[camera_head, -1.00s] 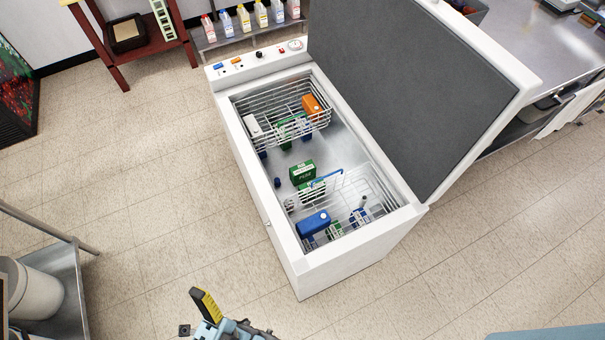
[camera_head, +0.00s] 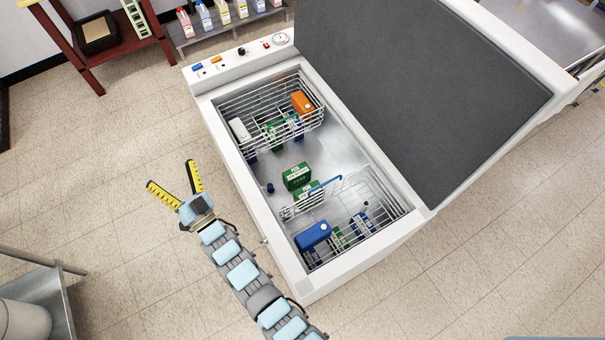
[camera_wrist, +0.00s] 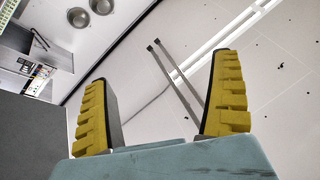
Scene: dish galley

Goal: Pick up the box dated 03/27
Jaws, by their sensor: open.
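Several small boxes sit in the open chest freezer (camera_head: 222,130); their dates are too small to read, so I cannot tell which is dated 03/27. Two green boxes (camera_head: 296,176) (camera_head: 308,191) are near the middle. A blue box (camera_head: 313,235) lies at the near basket, with more blue and green boxes below it. An orange box (camera_head: 302,103) and a white box (camera_head: 240,130) are in the far basket. My gripper (camera_head: 174,187) is open and empty, outside the freezer to its left. Its yellow fingers are spread in the wrist view (camera_wrist: 160,105), with nothing between them.
The raised grey lid (camera_head: 420,90) stands along the freezer's right side. Wire baskets (camera_head: 375,190) fill both ends, one with a blue handle. A shelf of bottles (camera_head: 222,12) and a red stand (camera_head: 90,50) are behind.

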